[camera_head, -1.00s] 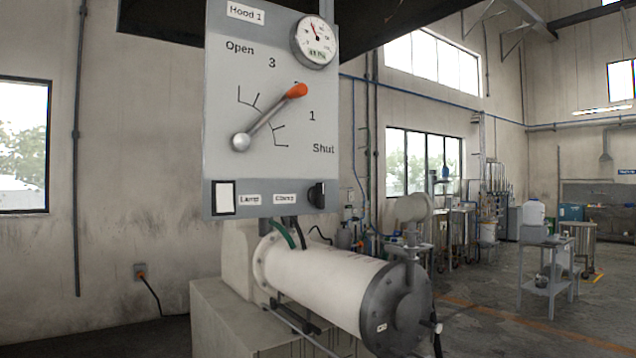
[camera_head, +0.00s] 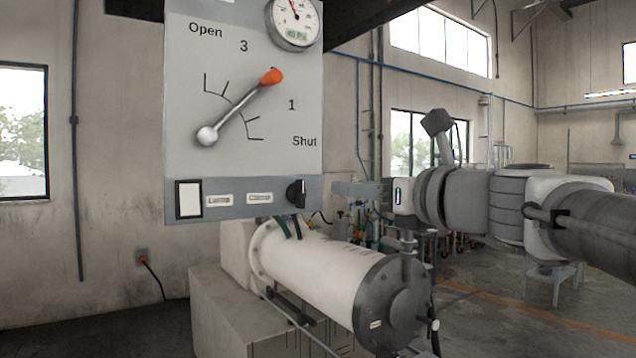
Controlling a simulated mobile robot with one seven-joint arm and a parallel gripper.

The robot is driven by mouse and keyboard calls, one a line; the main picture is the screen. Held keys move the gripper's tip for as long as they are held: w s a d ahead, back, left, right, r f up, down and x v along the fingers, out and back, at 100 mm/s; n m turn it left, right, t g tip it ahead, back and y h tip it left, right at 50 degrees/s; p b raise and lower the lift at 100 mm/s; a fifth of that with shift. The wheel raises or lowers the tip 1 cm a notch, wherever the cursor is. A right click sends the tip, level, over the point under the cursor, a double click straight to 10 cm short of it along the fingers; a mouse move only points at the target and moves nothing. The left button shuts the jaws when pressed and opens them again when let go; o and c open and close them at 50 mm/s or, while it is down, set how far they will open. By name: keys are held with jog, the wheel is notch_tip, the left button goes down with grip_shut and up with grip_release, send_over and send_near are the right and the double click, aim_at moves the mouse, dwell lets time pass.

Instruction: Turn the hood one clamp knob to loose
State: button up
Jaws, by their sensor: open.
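The hood one panel (camera_head: 245,120) is a grey board at the centre left. Its clamp knob (camera_head: 296,193) is small and black, at the panel's lower right corner, right of the clamp label (camera_head: 260,198). My gripper (camera_head: 338,188) comes in from the right at about knob height, its fingers pointing left. It is open and looks empty, with a gap in the picture between its tips and the knob. The knob's exact setting is too small to tell.
A lever (camera_head: 238,108) with an orange tip, a gauge (camera_head: 292,22) and a white lamp switch (camera_head: 189,198) are on the panel. A white cylindrical mill (camera_head: 315,268) with a dark end flange lies below the panel and my gripper.

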aim_at(303, 184)
jog(key=p+x, duration=0.1)
jog(key=x, duration=1.4)
jog(key=shift+p, duration=0.3)
grip_shut()
jog(key=shift+f, duration=0.15)
